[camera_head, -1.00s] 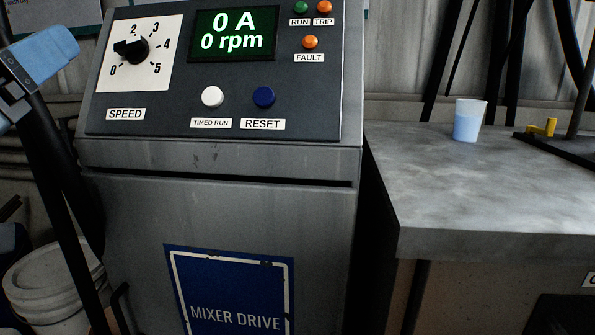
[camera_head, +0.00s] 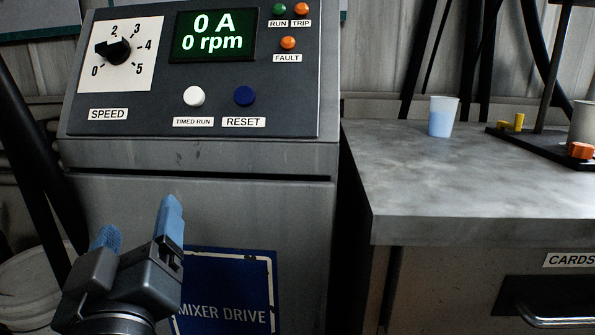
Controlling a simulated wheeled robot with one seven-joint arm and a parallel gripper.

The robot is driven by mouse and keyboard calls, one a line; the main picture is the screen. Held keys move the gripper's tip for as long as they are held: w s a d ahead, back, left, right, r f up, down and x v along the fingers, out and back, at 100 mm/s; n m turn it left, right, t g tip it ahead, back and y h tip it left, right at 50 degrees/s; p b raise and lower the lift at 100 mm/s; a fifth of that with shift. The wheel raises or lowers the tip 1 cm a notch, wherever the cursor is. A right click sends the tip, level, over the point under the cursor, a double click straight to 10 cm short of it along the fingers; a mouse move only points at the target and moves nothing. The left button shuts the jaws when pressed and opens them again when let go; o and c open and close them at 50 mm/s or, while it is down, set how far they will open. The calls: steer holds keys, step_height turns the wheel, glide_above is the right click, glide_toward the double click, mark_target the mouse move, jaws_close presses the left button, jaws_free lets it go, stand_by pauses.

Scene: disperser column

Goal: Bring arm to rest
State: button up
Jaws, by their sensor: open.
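My gripper (camera_head: 140,232) is in the lower left of the head view, with its two blue-tipped fingers apart and nothing between them. It stands in front of the grey mixer drive cabinet, below the control panel (camera_head: 290,112), and hides part of the blue MIXER DRIVE sign (camera_head: 235,290). I see no contact with the panel. The speed knob (camera_head: 117,50) is on the panel's upper left. The display (camera_head: 214,35) reads 0 A and 0 rpm. A white timed run button (camera_head: 194,96) and a blue reset button (camera_head: 244,96) are below it.
A dark stand base (camera_head: 535,142) with yellow and orange parts is farther right. A CARDS drawer handle (camera_head: 550,318) sticks out below. A white bucket (camera_head: 30,285) is at lower left.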

steer(key=s+d+f+g, duration=0.2)
steer(key=s+d+f, duration=0.1)
steer(key=d+f, duration=0.65)
steer(key=s+d+f+g, duration=0.1)
steer(key=s+d+f, duration=0.2)
steer(key=d+f, duration=0.7)
steer(key=s+d+f+m+g+h, duration=0.1)
steer(key=s+d+f+m, duration=0.15)
steer(key=s+d, duration=0.5)
steer(key=s+d+f+m+g+h, duration=0.1)
steer(key=s+d+f, duration=0.3)
steer(key=s+d, duration=0.4)
steer(key=s+d+r+m+h, duration=0.2)
steer(key=s, duration=0.5)
steer(key=s+d+r+m+h, duration=0.2)
steer(key=s+d+m, duration=0.1)
steer(key=s, duration=0.3)
step_height(320, 180, up, 27)
steer(key=p, duration=2.6)
steer(key=shift+a, duration=0.2)
